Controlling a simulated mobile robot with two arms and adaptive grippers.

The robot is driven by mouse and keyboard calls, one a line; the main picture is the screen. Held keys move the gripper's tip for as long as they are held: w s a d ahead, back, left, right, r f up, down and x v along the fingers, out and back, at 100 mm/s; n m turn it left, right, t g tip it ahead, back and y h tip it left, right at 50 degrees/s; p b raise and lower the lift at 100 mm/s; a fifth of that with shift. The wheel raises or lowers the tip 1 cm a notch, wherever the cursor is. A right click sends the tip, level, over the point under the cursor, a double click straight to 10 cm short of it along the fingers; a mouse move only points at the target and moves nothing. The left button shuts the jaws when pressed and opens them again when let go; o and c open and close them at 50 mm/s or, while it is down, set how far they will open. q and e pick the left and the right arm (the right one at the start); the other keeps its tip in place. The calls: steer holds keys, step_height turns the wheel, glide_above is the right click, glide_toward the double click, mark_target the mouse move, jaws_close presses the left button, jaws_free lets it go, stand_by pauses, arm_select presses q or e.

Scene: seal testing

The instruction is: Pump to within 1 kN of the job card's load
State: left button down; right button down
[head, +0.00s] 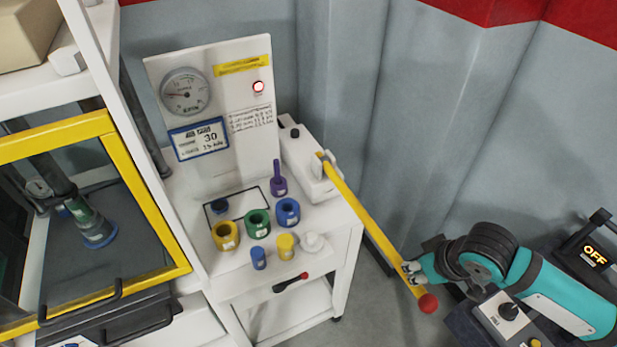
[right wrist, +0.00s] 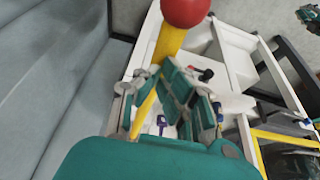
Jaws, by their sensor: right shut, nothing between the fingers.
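The white hand pump (head: 308,175) stands on the small white bench. Its long yellow lever (head: 365,222) slopes down to the right and ends in a red ball (head: 428,303); the ball is also large in the right wrist view (right wrist: 186,8). My right gripper (head: 411,270) is at the lever just above the ball, shut and with nothing gripped; I cannot tell whether it touches the lever. The round gauge (head: 185,91) has its needle toward the left; its figures are too small to read. The job card (head: 199,139) shows 30.
Several coloured rings and plugs stand on the bench, such as a yellow ring (head: 226,235). A red lamp (head: 258,87) is lit on the panel. A yellow-framed guard (head: 150,190) is at left. A lit OFF display (head: 594,256) is at right.

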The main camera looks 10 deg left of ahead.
steer(key=shift+f+b, duration=0.7)
steer(key=shift+f, duration=1.75)
steer(key=shift+d+r, duration=0.1)
steer(key=shift+r, duration=0.05)
step_height(320, 180, up, 5)
steer(key=p, duration=0.5)
step_height(320, 180, up, 8)
steer(key=shift+w+a, duration=0.15)
steer(key=shift+a, duration=0.05)
